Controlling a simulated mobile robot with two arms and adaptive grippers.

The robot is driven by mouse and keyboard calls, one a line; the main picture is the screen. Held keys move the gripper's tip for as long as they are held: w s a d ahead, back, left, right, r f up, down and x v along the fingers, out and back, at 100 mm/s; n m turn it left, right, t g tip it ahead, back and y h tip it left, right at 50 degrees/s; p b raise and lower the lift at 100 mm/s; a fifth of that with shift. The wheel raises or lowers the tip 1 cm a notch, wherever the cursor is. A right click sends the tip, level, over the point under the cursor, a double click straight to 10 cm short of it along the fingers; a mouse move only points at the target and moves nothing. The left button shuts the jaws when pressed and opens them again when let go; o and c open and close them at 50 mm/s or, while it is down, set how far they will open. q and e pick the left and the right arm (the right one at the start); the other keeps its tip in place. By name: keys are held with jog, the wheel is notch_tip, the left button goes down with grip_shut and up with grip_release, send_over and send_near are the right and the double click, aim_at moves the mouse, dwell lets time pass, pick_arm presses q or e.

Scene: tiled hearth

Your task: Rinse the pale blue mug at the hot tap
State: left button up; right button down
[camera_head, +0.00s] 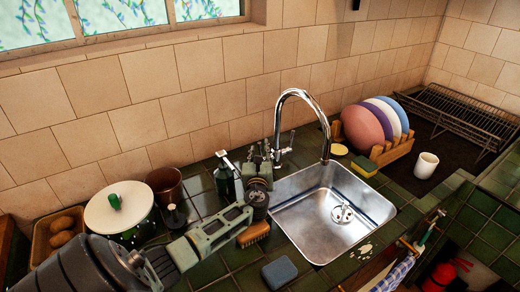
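A small off-white mug (427,165) stands upright on the dark counter to the right of the sink; I see no clearly pale blue mug. The chrome tap (305,105) arches over the steel sink (322,243), and no water is seen running from it. The sink is empty apart from its drain. My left gripper (260,152) points toward the back wall at the sink's left rim, behind the dark soap bottle's right side. Its fingers are small and dark, so I cannot tell whether they are open. My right gripper is out of view.
A rack (392,151) of coloured plates and a yellow sponge (364,166) sit right of the tap. A dark bottle (225,180), a brush (253,234) and a blue sponge (279,272) are near my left arm.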

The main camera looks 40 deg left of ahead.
pick_arm(q)
jog(key=shift+x, duration=1.4)
jog(key=shift+c, duration=0.5)
grip_shut()
